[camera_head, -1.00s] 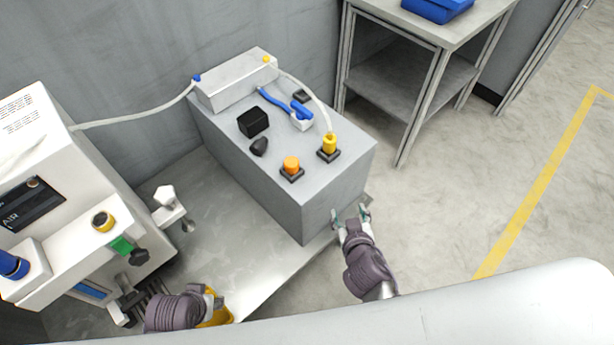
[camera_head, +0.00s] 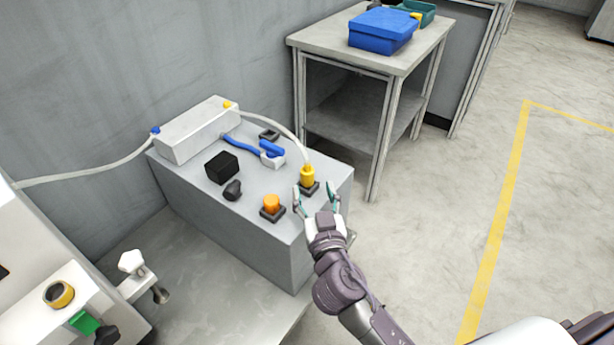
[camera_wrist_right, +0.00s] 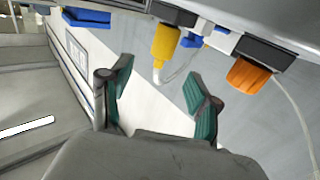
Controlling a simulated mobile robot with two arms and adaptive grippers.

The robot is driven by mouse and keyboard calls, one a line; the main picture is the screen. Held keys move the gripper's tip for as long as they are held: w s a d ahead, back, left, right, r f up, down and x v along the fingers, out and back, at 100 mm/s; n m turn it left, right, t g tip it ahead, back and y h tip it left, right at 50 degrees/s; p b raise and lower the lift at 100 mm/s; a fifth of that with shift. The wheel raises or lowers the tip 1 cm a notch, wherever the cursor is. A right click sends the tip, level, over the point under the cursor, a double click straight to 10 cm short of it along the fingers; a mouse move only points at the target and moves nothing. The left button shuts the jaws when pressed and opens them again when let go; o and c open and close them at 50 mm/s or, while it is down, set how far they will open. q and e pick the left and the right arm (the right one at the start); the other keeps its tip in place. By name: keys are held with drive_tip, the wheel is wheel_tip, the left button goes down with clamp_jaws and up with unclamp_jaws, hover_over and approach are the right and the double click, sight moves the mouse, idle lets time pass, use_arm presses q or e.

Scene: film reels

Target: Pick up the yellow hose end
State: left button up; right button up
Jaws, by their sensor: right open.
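The yellow hose end (camera_head: 308,175) stands upright on a small dark square base near the right front corner of the grey box. A pale hose (camera_head: 283,124) arcs from it to the white block at the back. My right gripper (camera_head: 316,196) is open and empty, just in front of the yellow hose end, with its fingers toward it. In the right wrist view the yellow hose end (camera_wrist_right: 165,45) sits ahead of the gap between the open fingers (camera_wrist_right: 162,92), not between them. My left gripper is out of view.
An orange cap (camera_head: 271,204) on a dark base stands left of the right gripper. The grey box (camera_head: 240,240) also carries a black cube (camera_head: 221,167), a dark knob (camera_head: 232,190), a blue-handled tool (camera_head: 240,143) and the white block (camera_head: 197,131). A side table (camera_head: 330,40) with a blue bin (camera_head: 383,31) stands behind.

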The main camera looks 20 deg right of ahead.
sight(307, 170)
drive_tip(key=w, duration=0.5)
drive_tip(key=w+d, duration=0.1)
drive_tip(key=w, duration=0.1)
drive_tip(key=shift+w+f, duration=0.15)
drive_tip(key=shift+w, duration=0.2)
drive_tip(key=shift+a, duration=0.1)
drive_tip(key=c, duration=1.1)
clamp_jaws()
